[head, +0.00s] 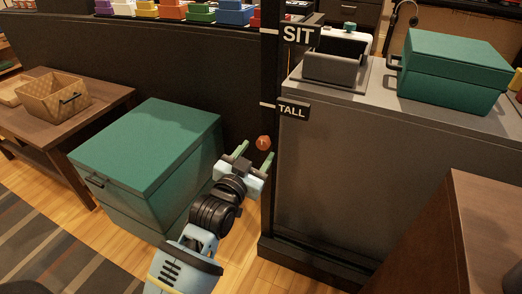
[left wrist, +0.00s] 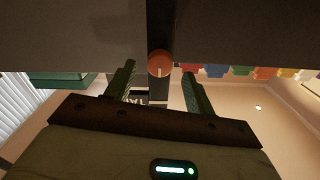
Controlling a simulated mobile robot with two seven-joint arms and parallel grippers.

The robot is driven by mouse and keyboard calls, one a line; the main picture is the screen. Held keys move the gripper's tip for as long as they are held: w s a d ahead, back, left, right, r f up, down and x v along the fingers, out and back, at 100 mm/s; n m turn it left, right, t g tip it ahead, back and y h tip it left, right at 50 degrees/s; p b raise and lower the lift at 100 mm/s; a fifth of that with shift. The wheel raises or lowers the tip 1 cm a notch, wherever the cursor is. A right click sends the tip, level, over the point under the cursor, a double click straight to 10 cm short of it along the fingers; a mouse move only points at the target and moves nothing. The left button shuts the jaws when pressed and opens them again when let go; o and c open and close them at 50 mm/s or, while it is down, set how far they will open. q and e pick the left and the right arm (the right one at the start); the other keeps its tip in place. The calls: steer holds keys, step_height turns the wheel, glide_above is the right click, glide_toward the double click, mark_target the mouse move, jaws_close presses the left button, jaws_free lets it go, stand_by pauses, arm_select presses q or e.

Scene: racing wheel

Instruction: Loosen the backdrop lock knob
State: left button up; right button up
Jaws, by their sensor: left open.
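The backdrop lock knob is a small orange-brown faceted knob (head: 263,143) on the dark upright post (head: 268,80), a little below the TALL label. My left gripper (head: 255,156) is open, with its two green fingers pointing at the post and the knob just beyond the tips. In the left wrist view the knob (left wrist: 160,64) appears between and ahead of the open fingers (left wrist: 159,75), with no visible contact. I cannot tell the exact gap in depth. My right gripper is not in view.
A large green lidded box (head: 150,150) stands left of my left arm. A grey cabinet (head: 370,170) with a smaller green box (head: 455,70) stands right of the post. SIT (head: 299,35) and TALL (head: 293,111) signs project from the post. A brown cabinet (head: 485,230) is at lower right.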

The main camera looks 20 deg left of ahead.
mark_target(262, 145)
arm_select(q)
steer(key=shift+w+f+b, duration=0.1)
steer(key=shift+w+b, duration=0.2)
steer(key=shift+w, duration=0.75)
steer(key=shift+w+d, duration=0.1)
steer(key=shift+w, duration=0.4)
steer(key=shift+c, duration=0.4)
steer(key=c, duration=0.9)
steer(key=shift+r+n+p, duration=0.25)
steer(key=shift+n+p, duration=0.35)
steer(key=n+p, duration=0.5)
steer(key=n, duration=0.1)
steer(key=shift+n, duration=0.4)
steer(key=n+p, duration=0.1)
steer(key=n, duration=0.2)
steer(key=shift+f+n+p, duration=0.1)
steer(key=shift+n+p, duration=0.2)
steer(key=shift+p, duration=0.1)
steer(key=shift+n, duration=1.1)
steer(key=shift+n+p, duration=0.35)
steer(key=shift+n, duration=0.75)
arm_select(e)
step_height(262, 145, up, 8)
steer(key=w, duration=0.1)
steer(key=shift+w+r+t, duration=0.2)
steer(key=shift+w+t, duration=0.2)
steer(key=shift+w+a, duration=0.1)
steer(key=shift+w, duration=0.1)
